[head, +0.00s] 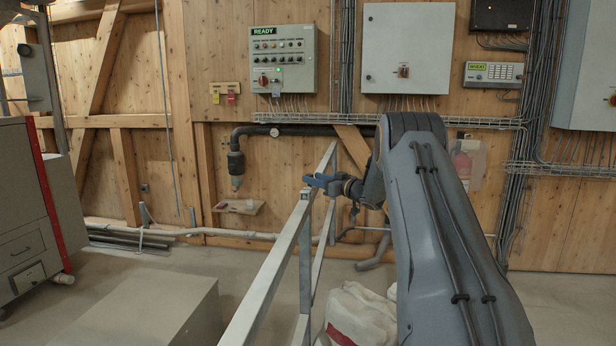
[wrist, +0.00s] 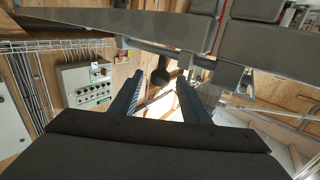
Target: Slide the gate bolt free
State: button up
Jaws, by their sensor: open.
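The grey metal gate rail (head: 268,275) runs from the bottom middle of the head view up to the wall side. Grey rail parts (wrist: 150,48) cross beyond the fingertips, with a small grey block (wrist: 228,76) to the right.
A control panel (head: 283,60) and a grey cabinet (head: 406,48) hang on the wooden wall behind. A dark pipe (head: 236,160) bends down left of the gate. A white sack (head: 360,315) lies right of the rail. A grey box (head: 150,310) stands at left.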

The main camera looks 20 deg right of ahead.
jog(key=shift+x, duration=1.7)
grip_shut()
